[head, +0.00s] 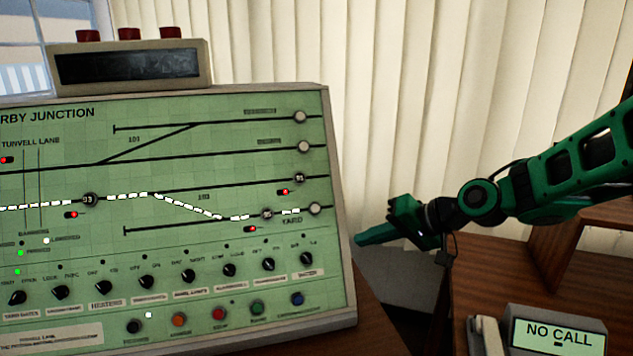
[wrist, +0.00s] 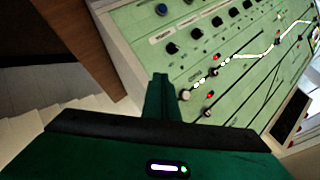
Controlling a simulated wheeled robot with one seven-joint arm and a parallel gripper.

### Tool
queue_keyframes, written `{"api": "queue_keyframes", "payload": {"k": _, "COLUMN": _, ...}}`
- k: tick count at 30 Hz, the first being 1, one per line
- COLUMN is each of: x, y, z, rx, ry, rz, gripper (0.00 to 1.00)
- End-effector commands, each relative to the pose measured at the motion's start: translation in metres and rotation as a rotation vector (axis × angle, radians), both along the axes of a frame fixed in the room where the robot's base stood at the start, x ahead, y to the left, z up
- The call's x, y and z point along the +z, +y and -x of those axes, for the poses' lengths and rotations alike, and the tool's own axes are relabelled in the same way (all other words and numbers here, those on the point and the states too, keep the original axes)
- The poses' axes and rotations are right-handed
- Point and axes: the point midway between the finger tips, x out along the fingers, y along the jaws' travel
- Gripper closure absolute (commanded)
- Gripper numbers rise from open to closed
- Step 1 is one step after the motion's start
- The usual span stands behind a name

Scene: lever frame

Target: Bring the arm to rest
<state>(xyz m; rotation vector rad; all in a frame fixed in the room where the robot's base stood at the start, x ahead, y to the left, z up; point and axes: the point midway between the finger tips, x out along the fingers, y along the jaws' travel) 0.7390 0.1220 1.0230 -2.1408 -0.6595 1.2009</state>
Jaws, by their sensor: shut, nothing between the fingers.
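My green arm reaches in from the right in the head view. My gripper (head: 362,239) points left, with its fingertips just off the right edge of the green signal panel (head: 60,232). I cannot tell if they touch it. In the wrist view, my gripper (wrist: 160,76) shows its fingers together, with nothing between them. The panel (wrist: 150,38) lies beyond the fingertips there, and a pale round knob (wrist: 184,95) appears just to the right of the fingers.
A display box (head: 130,66) with red buttons stands on the panel. A telephone unit (head: 557,335) reading "NO CALL" stands at the lower right, beside a wooden shelf (head: 575,245). Vertical blinds (head: 420,80) hang behind. The space above my gripper is clear.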

Motion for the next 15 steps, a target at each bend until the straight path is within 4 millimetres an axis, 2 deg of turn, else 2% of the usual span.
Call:
{"api": "queue_keyframes", "payload": {"k": 1, "x": -0.009, "y": -0.027, "z": 0.011, "rx": -0.024, "ry": 0.017, "rz": 0.096, "gripper": 1.00}}
{"api": "queue_keyframes", "payload": {"k": 3, "x": -0.023, "y": -0.067, "z": 0.029, "rx": -0.060, "ry": 0.061, "rz": 0.220, "gripper": 1.00}}
{"api": "queue_keyframes", "payload": {"k": 8, "x": -0.041, "y": -0.154, "z": 0.084, "rx": -0.153, "ry": 0.193, "rz": 0.442, "gripper": 1.00}}
{"api": "queue_keyframes", "payload": {"k": 9, "x": -0.044, "y": -0.175, "z": 0.101, "rx": -0.178, "ry": 0.233, "rz": 0.484, "gripper": 1.00}}
{"api": "queue_keyframes", "payload": {"k": 11, "x": -0.046, "y": -0.202, "z": 0.128, "rx": -0.217, "ry": 0.294, "rz": 0.539, "gripper": 1.00}}
{"api": "queue_keyframes", "payload": {"k": 12, "x": -0.047, "y": -0.219, "z": 0.148, "rx": -0.244, "ry": 0.341, "rz": 0.569, "gripper": 1.00}}
{"api": "queue_keyframes", "payload": {"k": 15, "x": -0.049, "y": -0.255, "z": 0.200, "rx": -0.309, "ry": 0.457, "rz": 0.620, "gripper": 1.00}}
